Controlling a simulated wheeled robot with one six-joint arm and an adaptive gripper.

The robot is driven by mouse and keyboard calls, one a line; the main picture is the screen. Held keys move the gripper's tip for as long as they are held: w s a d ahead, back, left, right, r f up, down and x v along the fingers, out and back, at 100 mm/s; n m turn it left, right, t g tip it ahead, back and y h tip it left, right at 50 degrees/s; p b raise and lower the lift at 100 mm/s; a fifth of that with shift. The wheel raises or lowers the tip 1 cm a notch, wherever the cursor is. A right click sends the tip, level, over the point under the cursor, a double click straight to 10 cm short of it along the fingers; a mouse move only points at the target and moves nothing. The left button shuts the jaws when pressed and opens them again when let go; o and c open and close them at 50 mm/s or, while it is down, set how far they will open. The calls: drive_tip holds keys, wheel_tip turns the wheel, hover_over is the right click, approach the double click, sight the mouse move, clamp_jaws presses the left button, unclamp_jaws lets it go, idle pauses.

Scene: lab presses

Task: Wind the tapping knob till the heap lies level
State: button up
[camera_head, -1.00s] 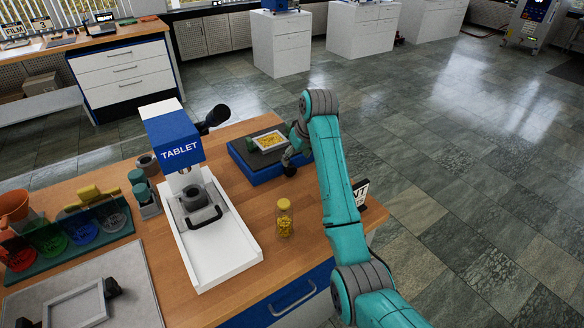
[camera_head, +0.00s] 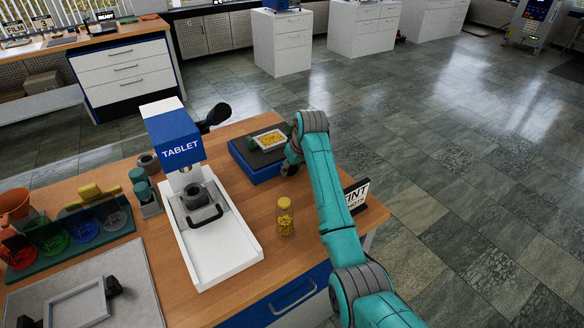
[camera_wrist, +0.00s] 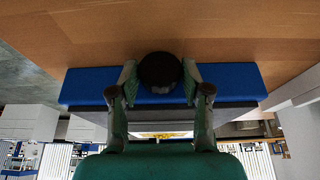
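The tapping knob (camera_wrist: 160,70) is a dark round knob at the front of the blue-based tapping unit (camera_head: 238,156). In the wrist view it sits between my two fingertips, one close against each side. My gripper (camera_wrist: 160,80) appears shut on it. In the head view my gripper (camera_head: 290,168) covers the knob. On top of the unit's dark plate lies a light-framed tray (camera_head: 258,144) with a yellow heap (camera_head: 270,138) in it. How level the heap lies is too small to tell.
A white and blue TABLET press (camera_head: 225,245) stands left of the unit. A jar of yellow pieces (camera_head: 285,217) stands in front, left of my arm. A sign (camera_head: 356,196) stands at the bench's right edge.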

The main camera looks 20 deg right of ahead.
drive_tip(key=c, duration=0.5)
drive_tip(key=shift+w+d+m+g+y, duration=0.1)
drive_tip(key=shift+d+m+g+y, duration=0.2)
drive_tip(key=shift+y, duration=1.8)
drive_tip(key=shift+g, duration=0.3)
drive_tip(key=o, duration=1.1)
drive_tip(key=v, duration=1.2)
